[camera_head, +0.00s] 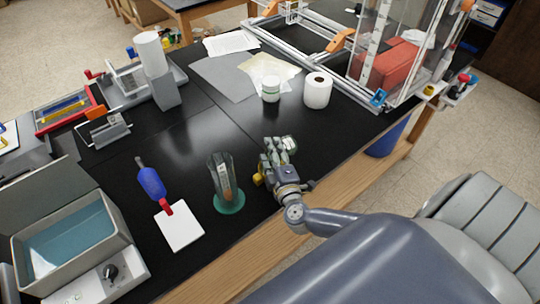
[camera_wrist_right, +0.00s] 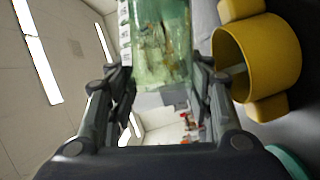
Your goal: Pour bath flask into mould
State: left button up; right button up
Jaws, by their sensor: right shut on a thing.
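My right gripper (camera_head: 277,150) is shut on a greenish glass flask (camera_head: 289,143) with a pale label, above the black bench near its front edge. In the right wrist view the flask (camera_wrist_right: 162,45) is between the fingers; its far end is cut off by the picture edge. A yellow ring-shaped cup with side tabs, which looks like the mould (camera_wrist_right: 262,60), is just right of the flask there. In the head view the mould (camera_head: 258,179) shows only partly, beside the gripper. I cannot tell whether liquid leaves the flask. My left gripper is not in view.
A clear glass cylinder (camera_head: 222,172) on a green base stands close left of my right gripper.

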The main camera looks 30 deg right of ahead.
jog(key=shift+r+n+t+p, duration=0.1)
jog(key=shift+n+t+p, duration=0.2)
jog(key=shift+n+p, duration=0.3)
dwell(0.6)
jog(key=shift+a+n+t+h, duration=0.3)
jog(key=shift+n, duration=0.5)
dwell(1.1)
